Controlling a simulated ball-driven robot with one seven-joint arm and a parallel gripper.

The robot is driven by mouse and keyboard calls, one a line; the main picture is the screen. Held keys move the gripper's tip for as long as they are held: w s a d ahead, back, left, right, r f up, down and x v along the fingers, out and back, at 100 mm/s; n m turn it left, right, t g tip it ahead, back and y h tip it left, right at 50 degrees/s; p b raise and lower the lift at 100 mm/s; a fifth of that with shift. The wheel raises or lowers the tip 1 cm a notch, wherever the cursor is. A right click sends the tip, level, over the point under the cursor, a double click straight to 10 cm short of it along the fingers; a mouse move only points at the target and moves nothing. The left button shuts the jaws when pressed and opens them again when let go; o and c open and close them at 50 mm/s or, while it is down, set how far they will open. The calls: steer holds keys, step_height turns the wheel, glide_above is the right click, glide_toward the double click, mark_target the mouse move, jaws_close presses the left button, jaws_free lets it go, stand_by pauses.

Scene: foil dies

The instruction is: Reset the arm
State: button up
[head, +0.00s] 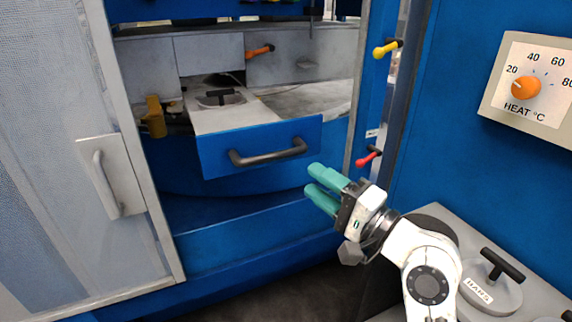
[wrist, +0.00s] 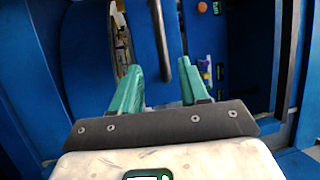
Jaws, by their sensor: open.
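My gripper (head: 324,187) has two teal fingers, apart and with nothing between them. It is in front of the blue machine, just below and right of the blue drawer (head: 222,159). The drawer is pulled out and has a dark bar handle (head: 268,152). My gripper looks apart from the handle in the head view. In the wrist view the fingers (wrist: 160,84) show spread, with a dark bar (wrist: 160,40) beyond them. My white arm reaches in from the lower right.
A grey mesh door (head: 70,150) with a handle stands at the left. A red lever (head: 368,157) and a yellow lever (head: 387,48) are on the right post. A heat dial (head: 526,88) is at upper right. A round black-handled lid (head: 491,283) marked HANS sits at lower right.

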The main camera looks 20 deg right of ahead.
steer(key=s+f+n+g+h, duration=0.25)
steer(key=s+f+g, duration=0.25)
steer(key=f, duration=0.7)
steer(key=s+f+n+g+h, duration=0.2)
steer(key=s+f+n+g, duration=0.3)
steer(key=f, duration=0.8)
steer(key=s+d+f+n+g+h, duration=0.1)
steer(key=s+f, duration=0.4)
steer(key=s, duration=0.5)
steer(key=s+d+f+n+g+h, duration=0.1)
steer(key=s+f+n+g+h, duration=0.1)
steer(key=s+f+g, duration=0.4)
steer(key=s+n, duration=0.1)
steer(key=s, duration=0.3)
steer(key=shift+s+d+n, duration=0.35)
steer(key=shift+s+d, duration=0.05)
